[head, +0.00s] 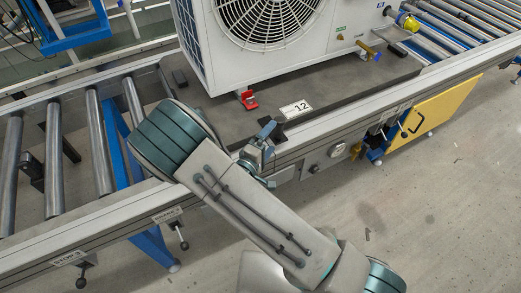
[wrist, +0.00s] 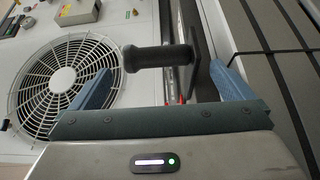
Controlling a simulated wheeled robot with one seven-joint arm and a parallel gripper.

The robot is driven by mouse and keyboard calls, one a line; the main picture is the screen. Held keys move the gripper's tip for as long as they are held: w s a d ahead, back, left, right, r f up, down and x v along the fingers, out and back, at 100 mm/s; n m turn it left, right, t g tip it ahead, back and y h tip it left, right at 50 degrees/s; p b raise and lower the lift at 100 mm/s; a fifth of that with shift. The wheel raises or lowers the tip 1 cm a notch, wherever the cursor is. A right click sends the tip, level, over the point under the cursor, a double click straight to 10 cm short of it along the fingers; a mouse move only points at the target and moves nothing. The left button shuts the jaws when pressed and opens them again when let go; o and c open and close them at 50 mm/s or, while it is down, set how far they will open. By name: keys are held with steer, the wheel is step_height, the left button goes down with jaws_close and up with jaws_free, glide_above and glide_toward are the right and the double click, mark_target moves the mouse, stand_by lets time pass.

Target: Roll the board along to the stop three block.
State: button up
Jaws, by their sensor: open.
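The dark grey board (head: 222,112), with a plate marked 12 (head: 296,109), lies on the roller conveyor and carries a white fan unit (head: 207,45). A black handle (wrist: 155,57) on the board's side shows in the wrist view. My gripper (head: 262,143) is beside the board's near edge. In the wrist view its blue fingers (wrist: 160,84) are open on either side of the handle; contact cannot be told. The STOP 3 label (head: 68,258) is on the near rail at lower left. Dark blocks show among the left rollers (head: 53,140); I cannot tell which is the stop three block.
Bare rollers lie left of the board. The STOP 2 label (head: 167,213) is on the rail between my arm and STOP 3. A red clip (head: 248,98) sits under the fan unit. A yellow panel (head: 433,113) stands below the right rail. The floor is clear at lower right.

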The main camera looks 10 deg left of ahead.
mark_target(282, 125)
steer(key=x, duration=0.8)
